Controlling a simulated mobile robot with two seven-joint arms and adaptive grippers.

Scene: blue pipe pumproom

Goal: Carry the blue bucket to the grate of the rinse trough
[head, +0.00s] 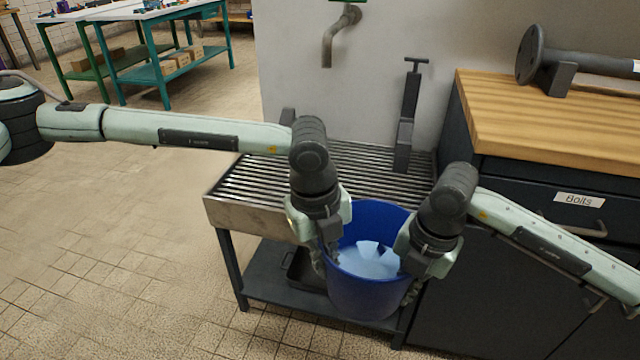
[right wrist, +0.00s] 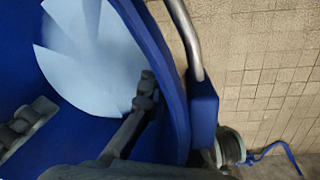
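The blue bucket (head: 365,292) hangs upright in front of the rinse trough (head: 250,215), with pale liquid or a bright reflection inside. Nothing is seen bearing it from below. My left gripper (head: 327,268) is at its left rim and my right gripper (head: 412,285) at its right rim; both appear shut on it, though the full contact is hidden. The grate (head: 270,180) of dark bars tops the trough, bare on its left and middle. In the right wrist view the bucket's wall (right wrist: 172,100) and metal handle (right wrist: 187,40) show, with dark finger parts against the blue.
A dark cabinet with a wooden top (head: 540,130) stands close at the right of the trough. A dark upright tool (head: 407,120) stands at the grate's back right, and a tap (head: 335,40) hangs above. Open tiled floor (head: 100,240) lies at the left.

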